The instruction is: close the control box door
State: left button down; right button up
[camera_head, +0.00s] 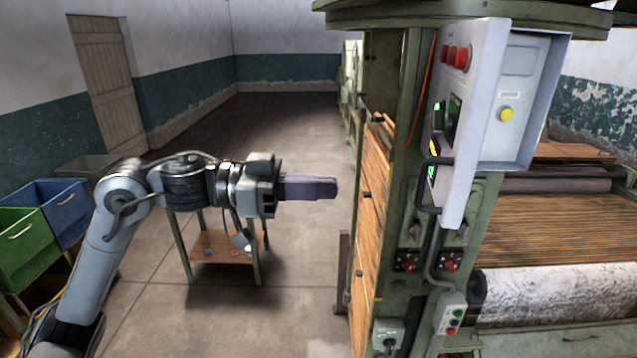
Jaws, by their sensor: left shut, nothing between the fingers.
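The pale grey control box (518,128) is mounted on the green machine frame at the upper right. A panel with a yellow button faces me inside a raised rim. At its left, a tall pale panel (468,140) stands at an angle to it, with red buttons and lit green displays on its left-facing side. This looks like the door standing open, though its hinge is not clear. My left gripper (334,188) is shut and empty, pointing right, well left of the box and apart from it. My right gripper is not in view.
The green machine post (402,190) and wooden slats (372,200) stand between my left gripper and the box. A switch box (452,314) hangs below. A small wooden table (222,246) and blue and green bins (35,242) are at left. The floor behind is clear.

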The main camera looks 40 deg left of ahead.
pick_arm(q)
jog(key=p, duration=0.4)
send_near(418, 188)
jog(key=x, duration=0.5)
jog(key=shift+w+d, duration=0.15)
jog(key=shift+w+d+f, duration=0.15)
jog(key=shift+w+d, duration=0.3)
jog(key=shift+d, duration=0.1)
